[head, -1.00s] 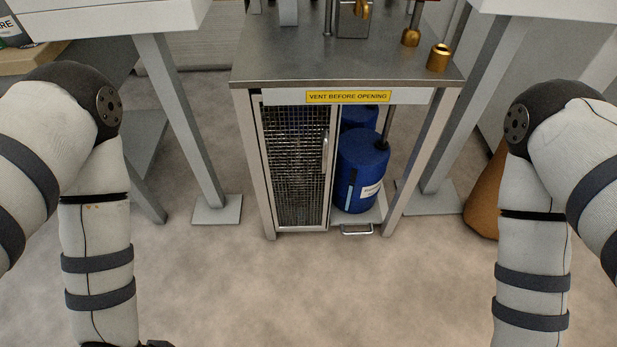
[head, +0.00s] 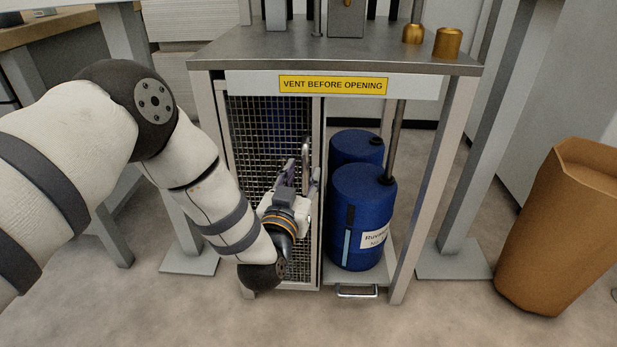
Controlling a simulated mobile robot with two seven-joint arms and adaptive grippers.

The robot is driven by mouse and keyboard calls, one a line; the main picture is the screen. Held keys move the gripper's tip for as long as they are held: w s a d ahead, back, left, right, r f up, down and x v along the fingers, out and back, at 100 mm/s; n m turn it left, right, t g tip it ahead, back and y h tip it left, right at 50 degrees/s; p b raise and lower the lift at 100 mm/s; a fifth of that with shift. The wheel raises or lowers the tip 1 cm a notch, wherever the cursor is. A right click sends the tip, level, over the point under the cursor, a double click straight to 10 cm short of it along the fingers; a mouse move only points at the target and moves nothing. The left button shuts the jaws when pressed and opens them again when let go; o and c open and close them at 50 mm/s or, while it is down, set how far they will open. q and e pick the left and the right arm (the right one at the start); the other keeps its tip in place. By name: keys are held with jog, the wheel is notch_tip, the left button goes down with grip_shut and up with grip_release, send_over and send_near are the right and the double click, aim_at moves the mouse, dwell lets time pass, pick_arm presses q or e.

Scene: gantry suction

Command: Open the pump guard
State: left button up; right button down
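The pump guard (head: 262,128) is a wire-mesh door in a light metal frame, shut, on the left side under the steel bench. Its upright bar handle (head: 306,160) is near the door's right edge. My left gripper (head: 303,176) is in front of the door at the handle's lower part, pointing up and away from me. Its fingers are apart, one to each side of the handle as seen here. I cannot tell whether they touch it. The gripper and forearm hide the door's lower part. My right gripper is out of view.
Blue drums (head: 362,215) stand right of the door on a low tray with a pull handle (head: 357,292). A "vent before opening" label (head: 333,85) is on the bench's front edge. A brown bin (head: 560,230) stands at the right. The floor in front is clear.

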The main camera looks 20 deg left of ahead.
pick_arm(q)
jog(key=shift+w, duration=1.3)
grip_shut()
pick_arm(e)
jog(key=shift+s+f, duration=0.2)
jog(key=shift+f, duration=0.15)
pick_arm(q)
jog(key=shift+s, duration=0.1)
